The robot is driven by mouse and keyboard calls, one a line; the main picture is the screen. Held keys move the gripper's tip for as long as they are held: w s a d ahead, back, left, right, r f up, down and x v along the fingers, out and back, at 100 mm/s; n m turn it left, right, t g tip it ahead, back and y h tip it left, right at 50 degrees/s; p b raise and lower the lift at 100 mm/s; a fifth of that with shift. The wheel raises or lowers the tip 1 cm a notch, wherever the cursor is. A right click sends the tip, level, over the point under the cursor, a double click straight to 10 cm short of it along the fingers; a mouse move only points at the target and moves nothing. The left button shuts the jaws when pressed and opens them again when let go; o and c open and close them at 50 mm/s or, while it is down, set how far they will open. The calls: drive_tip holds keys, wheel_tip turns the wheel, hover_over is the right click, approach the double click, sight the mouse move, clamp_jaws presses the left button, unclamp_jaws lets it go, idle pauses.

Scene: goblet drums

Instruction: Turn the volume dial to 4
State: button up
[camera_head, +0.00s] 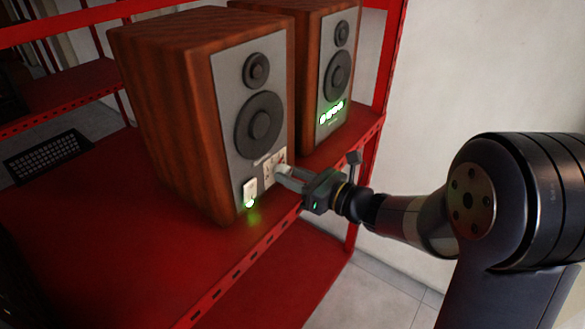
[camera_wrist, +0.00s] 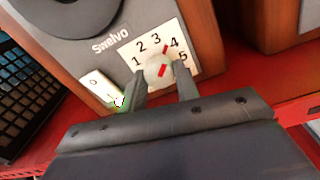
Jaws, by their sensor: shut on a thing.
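The volume dial (camera_wrist: 157,71) is a pale round knob with a red mark on its face, on a white plate (camera_wrist: 140,44) numbered 1 to 5. A second red mark at the knob's upper edge lies between 3 and 4, close to the 4. My gripper (camera_wrist: 161,75) has one finger on each side of the knob and is shut on it. In the head view my gripper (camera_head: 282,171) reaches the lower front of the near wooden speaker (camera_head: 170,110), and its fingers mostly hide the dial.
A white 0/1 switch (camera_head: 249,188) with a green light is left of the dial. A second speaker (camera_head: 326,70) with lit green lights stands behind to the right. Both stand on a red shelf (camera_head: 110,220). A black keyboard (camera_head: 48,156) lies at the left.

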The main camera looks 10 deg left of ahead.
drive_tip(key=shift+m+p, duration=0.8)
drive_tip(key=shift+m, duration=0.4)
drive_tip(key=shift+f, duration=0.1)
drive_tip(key=o, duration=1)
drive_tip(key=shift+d, duration=0.15)
drive_tip(key=v, duration=1)
drive_tip(key=shift+s+d, duration=0.15)
drive_tip(key=shift+d, duration=0.1)
drive_tip(key=shift+a, duration=0.1)
